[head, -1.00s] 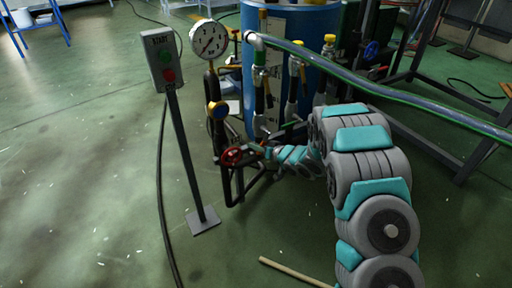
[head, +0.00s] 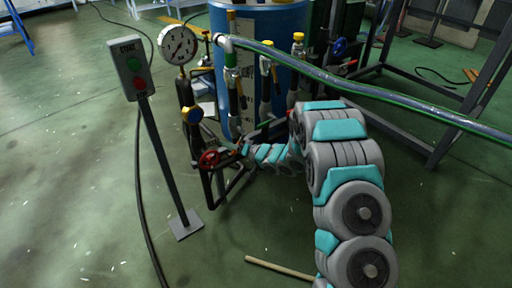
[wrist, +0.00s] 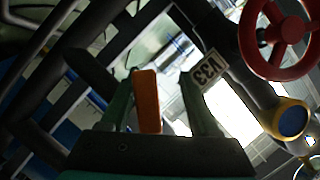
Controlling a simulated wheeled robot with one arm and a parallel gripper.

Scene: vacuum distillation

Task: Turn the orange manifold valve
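The orange valve handle (wrist: 147,100) shows in the wrist view as a flat upright bar. My gripper (wrist: 158,90) is open, with one dark green finger on each side of the handle. Gaps show on both sides, the wider one on the right. In the head view my gripper (head: 244,151) is low at the pipework, just right of the red handwheel (head: 209,160). The orange handle is too small to make out clearly there.
The red handwheel also shows in the wrist view (wrist: 280,42), beside a white label (wrist: 205,70) and a yellow-and-blue fitting (wrist: 290,118). A pressure gauge (head: 177,44) and a START button post (head: 160,150) stand left. A green hose (head: 370,88) crosses above my arm.

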